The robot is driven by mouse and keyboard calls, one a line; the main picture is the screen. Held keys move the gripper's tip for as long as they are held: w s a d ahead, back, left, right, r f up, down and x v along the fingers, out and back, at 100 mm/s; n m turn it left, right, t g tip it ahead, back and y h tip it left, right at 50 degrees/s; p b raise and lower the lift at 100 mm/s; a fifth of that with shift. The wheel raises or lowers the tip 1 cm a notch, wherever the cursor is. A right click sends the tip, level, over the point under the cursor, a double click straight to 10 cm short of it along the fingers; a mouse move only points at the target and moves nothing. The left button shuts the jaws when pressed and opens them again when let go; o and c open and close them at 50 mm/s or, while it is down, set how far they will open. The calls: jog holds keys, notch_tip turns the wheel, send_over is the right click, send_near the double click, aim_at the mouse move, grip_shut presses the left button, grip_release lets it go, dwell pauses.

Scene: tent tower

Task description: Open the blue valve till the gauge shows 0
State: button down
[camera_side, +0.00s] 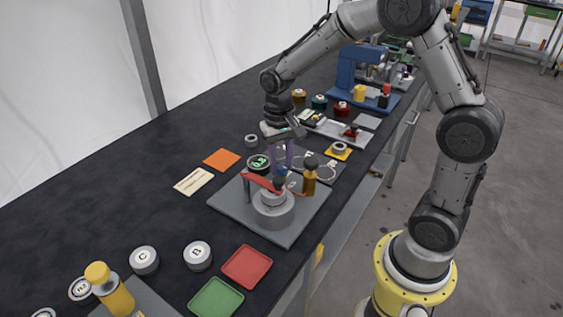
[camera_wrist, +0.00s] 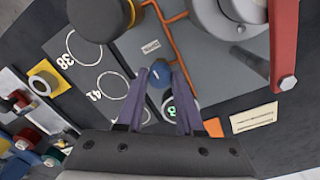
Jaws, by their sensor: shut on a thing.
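My gripper (camera_side: 286,166) points down over the grey plate (camera_side: 225,203), with its two purple fingers on either side of the blue valve (camera_side: 281,170). In the wrist view my gripper (camera_wrist: 159,75) is shut on the blue valve (camera_wrist: 159,73), a small round knob with a pale mark on top. The gauge (camera_side: 259,163) is a dark round dial with green digits, just left of the fingers. Its digits are too small to read surely. In the wrist view the gauge (camera_wrist: 170,112) is partly hidden by a finger.
A red lever (camera_side: 262,182) reaches over a grey cylinder (camera_side: 273,211) on the plate. A brown-gold bottle-shaped part (camera_side: 309,180) stands close right of my fingers. An orange square (camera_side: 221,159) and a cream label card (camera_side: 193,181) lie left. Red (camera_side: 247,266) and green (camera_side: 216,298) trays lie in front.

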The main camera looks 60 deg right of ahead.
aim_at(279, 167)
jog(key=shift+r+m, duration=0.1)
jog(key=shift+m, duration=0.2)
jog(key=c, duration=0.5)
grip_release()
jog(key=shift+c, duration=0.2)
notch_tip(279, 167, up, 14)
jog(key=shift+w+a, duration=0.15)
jog(key=shift+a, duration=0.1)
